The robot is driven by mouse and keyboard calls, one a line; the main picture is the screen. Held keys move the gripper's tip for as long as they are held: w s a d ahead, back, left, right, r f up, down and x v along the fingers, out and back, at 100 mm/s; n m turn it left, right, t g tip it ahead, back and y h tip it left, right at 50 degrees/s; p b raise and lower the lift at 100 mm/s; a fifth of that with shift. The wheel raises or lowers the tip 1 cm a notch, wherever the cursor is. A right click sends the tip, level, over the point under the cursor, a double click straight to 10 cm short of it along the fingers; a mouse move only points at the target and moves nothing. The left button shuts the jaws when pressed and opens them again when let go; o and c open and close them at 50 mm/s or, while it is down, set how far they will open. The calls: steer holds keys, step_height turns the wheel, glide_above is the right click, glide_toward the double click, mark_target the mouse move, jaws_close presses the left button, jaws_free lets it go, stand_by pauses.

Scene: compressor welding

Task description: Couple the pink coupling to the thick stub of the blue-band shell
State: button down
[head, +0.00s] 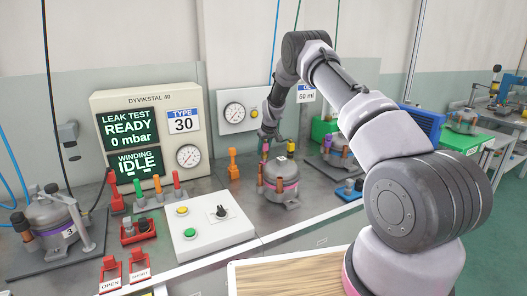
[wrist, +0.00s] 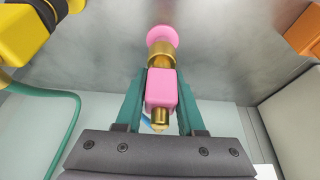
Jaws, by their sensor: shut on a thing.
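My gripper (head: 268,133) is shut on the pink coupling (wrist: 161,88), which sits between the teal fingers with brass parts at both ends. In the head view the pink coupling (head: 265,149) is small, near the left copper stub of the middle shell (head: 281,190); I cannot tell whether they touch. That shell is grey with a pinkish-purple band and several copper stubs. A third shell (head: 47,218) at the far left has a purple band. No band looks clearly blue.
The leak tester (head: 150,125) reads READY, 0 mbar. A control box (head: 208,230) with buttons stands left of the middle shell. An orange fitting (head: 233,163) stands behind. A blue tray (head: 348,193) is to the right. A yellow-and-black part (wrist: 28,30) is near in the wrist view.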

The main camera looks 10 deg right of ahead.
steer(key=shift+r, duration=2.1)
